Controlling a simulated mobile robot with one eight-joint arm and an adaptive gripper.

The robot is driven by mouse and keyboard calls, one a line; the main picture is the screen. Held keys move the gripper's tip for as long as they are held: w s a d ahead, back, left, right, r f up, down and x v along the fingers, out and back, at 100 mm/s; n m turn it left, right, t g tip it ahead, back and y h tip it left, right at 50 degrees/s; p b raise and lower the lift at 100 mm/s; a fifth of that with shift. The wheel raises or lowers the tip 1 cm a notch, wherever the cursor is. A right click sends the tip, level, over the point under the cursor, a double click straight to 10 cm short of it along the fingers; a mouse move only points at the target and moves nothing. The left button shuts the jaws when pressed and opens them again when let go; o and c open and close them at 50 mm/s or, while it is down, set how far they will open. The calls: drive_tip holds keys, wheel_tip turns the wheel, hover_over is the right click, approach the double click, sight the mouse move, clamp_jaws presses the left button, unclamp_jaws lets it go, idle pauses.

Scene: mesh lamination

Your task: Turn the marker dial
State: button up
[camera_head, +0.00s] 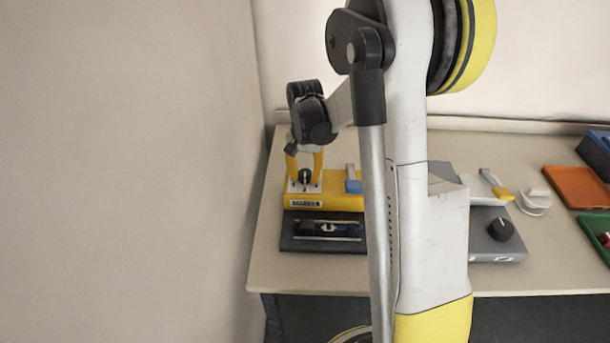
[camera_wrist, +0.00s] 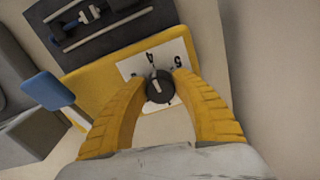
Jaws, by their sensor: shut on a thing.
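The marker dial (camera_wrist: 159,87) is a round black knob with a white pointer line, set on a white plate with printed numbers on a yellow box. In the head view the dial (camera_head: 305,176) sits at the left of the yellow box (camera_head: 335,200). My gripper (camera_wrist: 161,80) has its two yellow fingers on either side of the dial, closed on it from above. In the wrist view the pointer line runs up and slightly left, near the printed 4. A 5 is printed to its right. The gripper (camera_head: 304,170) partly hides the dial in the head view.
A blue lever (camera_head: 353,184) stands on the yellow box. A dark rail fixture (camera_head: 300,244) lies in front. A grey machine with a black knob (camera_head: 501,229) is to the right, beyond my arm. Orange (camera_head: 575,186) and green trays sit at the far right. A wall borders the left.

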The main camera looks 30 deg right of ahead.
sight(305, 173)
idle(0.4)
drive_tip(key=o, duration=1.2)
wheel_tip(305, 173, up, 12)
